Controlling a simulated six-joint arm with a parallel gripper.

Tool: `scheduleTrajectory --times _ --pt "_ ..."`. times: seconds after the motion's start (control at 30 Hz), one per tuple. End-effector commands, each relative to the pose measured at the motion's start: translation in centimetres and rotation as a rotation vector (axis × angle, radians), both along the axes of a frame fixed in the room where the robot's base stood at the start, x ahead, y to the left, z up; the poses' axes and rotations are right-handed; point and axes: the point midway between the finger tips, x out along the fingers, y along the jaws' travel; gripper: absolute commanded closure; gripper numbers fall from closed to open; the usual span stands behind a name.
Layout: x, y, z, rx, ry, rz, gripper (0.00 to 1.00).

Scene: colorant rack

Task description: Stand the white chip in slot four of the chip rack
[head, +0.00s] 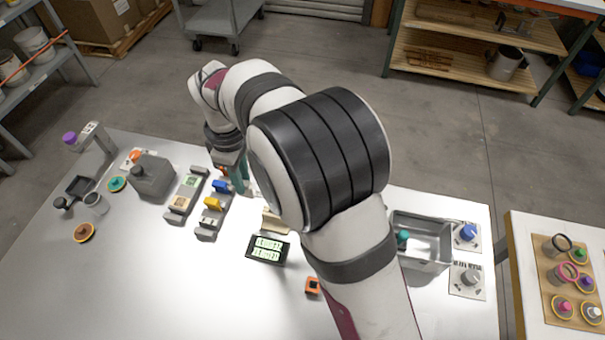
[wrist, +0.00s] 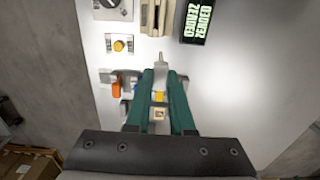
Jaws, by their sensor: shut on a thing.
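My gripper (head: 240,182) has teal fingers and reaches down over the back middle of the table, beside the blue block. In the wrist view its fingertips (wrist: 160,72) are close together on a small pale piece, which looks like the white chip (wrist: 160,58); only its tip shows between them. A beige slotted block, which looks like the chip rack (wrist: 155,18), lies ahead of the fingertips, left of the display. In the head view the rack (head: 273,221) is partly hidden by my arm. I cannot make out its slot numbers.
A black display (head: 268,249) stands in front of the rack. Blue (head: 221,186) and yellow (head: 213,204) blocks sit on grey holders at the left. An orange block (head: 313,286) lies in front; a grey bin (head: 420,265) stands right. The front left table is clear.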

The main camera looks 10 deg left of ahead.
Motion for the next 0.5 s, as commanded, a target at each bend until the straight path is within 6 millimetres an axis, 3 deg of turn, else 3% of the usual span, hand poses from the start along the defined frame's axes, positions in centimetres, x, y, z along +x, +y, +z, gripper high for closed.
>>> scheduleTrajectory --times 0.03,0.1,0.2,0.3,0.5 --pt "-1.3 2.5 -0.4 -0.001 0.002 0.008 1.00" --pt "-2.9 5.4 -0.8 -0.001 0.001 0.007 1.00" --pt "-4.7 8.0 -1.2 0.000 0.000 0.003 1.00" --pt "-5.7 9.3 -1.4 0.000 0.001 -0.001 1.00" --pt "-5.9 9.6 -1.5 0.000 0.001 -0.003 1.00"
